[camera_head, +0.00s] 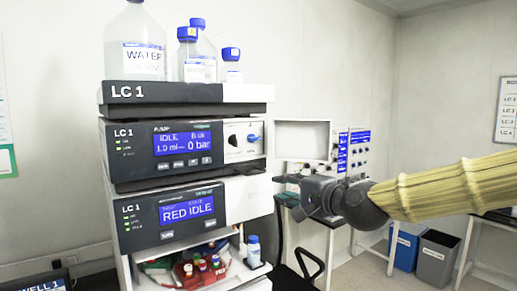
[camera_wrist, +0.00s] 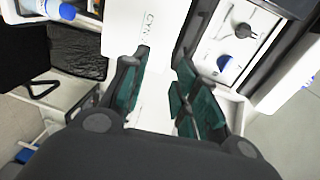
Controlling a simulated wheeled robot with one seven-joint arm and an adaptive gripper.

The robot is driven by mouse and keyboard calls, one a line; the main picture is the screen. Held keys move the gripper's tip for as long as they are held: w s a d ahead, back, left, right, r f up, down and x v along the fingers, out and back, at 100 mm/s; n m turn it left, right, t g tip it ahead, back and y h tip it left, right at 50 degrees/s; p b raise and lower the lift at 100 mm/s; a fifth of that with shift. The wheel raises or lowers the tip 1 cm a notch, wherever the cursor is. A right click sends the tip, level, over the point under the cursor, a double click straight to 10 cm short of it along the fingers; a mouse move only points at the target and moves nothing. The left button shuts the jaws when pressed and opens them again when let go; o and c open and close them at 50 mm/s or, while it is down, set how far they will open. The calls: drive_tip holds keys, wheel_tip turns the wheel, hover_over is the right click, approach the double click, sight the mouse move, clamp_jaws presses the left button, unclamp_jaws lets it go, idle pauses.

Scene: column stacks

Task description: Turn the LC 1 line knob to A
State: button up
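The LC 1 stack (camera_head: 120,150) stands at the left in the head view. Its upper module has a white panel with a round black knob (camera_head: 232,140) and a blue knob (camera_head: 253,138). In the wrist view the black knob (camera_wrist: 245,31) and the blue knob (camera_wrist: 224,62) sit on that panel at the upper right. The knob labels are too small to read, so I cannot tell the line setting. My gripper (camera_wrist: 160,62) is open and empty, apart from both knobs. In the head view my gripper (camera_head: 283,188) is right of the stack, lower than the panel.
Bottles, one marked WATER (camera_head: 144,55), stand on top of the stack. A small bottle (camera_head: 254,250) and red-lidded vials sit in the lower tray. Another instrument with knobs (camera_head: 345,150) stands behind my arm. Blue and grey bins (camera_head: 437,255) are at the right.

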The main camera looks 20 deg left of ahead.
drive_tip(key=y+p, duration=0.1)
approach(256, 139)
drive_tip(key=v, duration=0.2)
drive_tip(key=shift+t, duration=0.3)
drive_tip(key=p+x, duration=0.5)
drive_tip(key=x, duration=0.4)
drive_tip(key=shift+s, duration=0.2)
drive_tip(key=shift+p+x, duration=0.4)
drive_tip(key=shift+x, duration=0.6)
drive_tip(key=shift+f, duration=0.2)
clamp_jaws()
